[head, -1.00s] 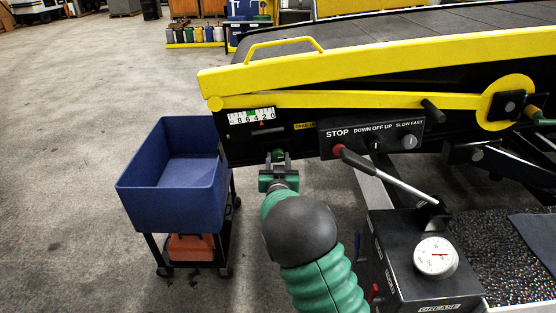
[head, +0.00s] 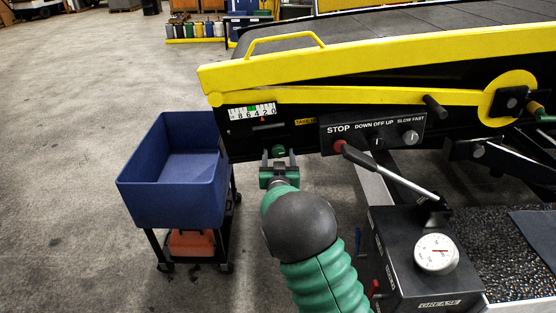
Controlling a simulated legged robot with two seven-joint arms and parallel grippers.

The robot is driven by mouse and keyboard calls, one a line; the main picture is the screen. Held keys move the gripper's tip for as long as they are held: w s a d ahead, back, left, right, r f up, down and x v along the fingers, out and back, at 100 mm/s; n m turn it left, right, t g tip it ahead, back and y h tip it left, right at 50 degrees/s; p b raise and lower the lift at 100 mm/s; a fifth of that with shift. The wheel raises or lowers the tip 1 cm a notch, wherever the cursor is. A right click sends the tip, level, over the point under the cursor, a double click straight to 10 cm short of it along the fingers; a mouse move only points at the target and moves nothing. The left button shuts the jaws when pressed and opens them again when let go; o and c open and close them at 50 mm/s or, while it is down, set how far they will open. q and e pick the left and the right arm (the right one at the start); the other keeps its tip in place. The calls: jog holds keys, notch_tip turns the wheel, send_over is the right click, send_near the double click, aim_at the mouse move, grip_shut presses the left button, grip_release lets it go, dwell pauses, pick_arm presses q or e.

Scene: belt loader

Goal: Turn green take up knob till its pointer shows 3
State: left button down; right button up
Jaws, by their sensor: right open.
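The green take-up knob (head: 279,150) sits on the lower edge of the black side panel. The white scale plate (head: 251,112) above it carries the numbers 8 6 4 2 0 and a green patch. A small red pointer (head: 263,119) shows at its lower edge, around the 2; it is too small to read exactly. My right gripper (head: 279,157) is open just below and in front of the knob, with one finger on each side of it. I cannot tell how far the fingers overlap the knob in depth. My left gripper is out of view.
A blue cart tub (head: 145,190) stands close on the left. A control box (head: 371,133) with a red STOP button is right of the knob. A lever (head: 390,173) and a grease box with a dial gauge (head: 436,254) are at lower right.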

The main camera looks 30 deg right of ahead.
jog(key=v, duration=1.6)
jog(key=shift+s+a, duration=0.3)
jog(key=shift+f, duration=0.15)
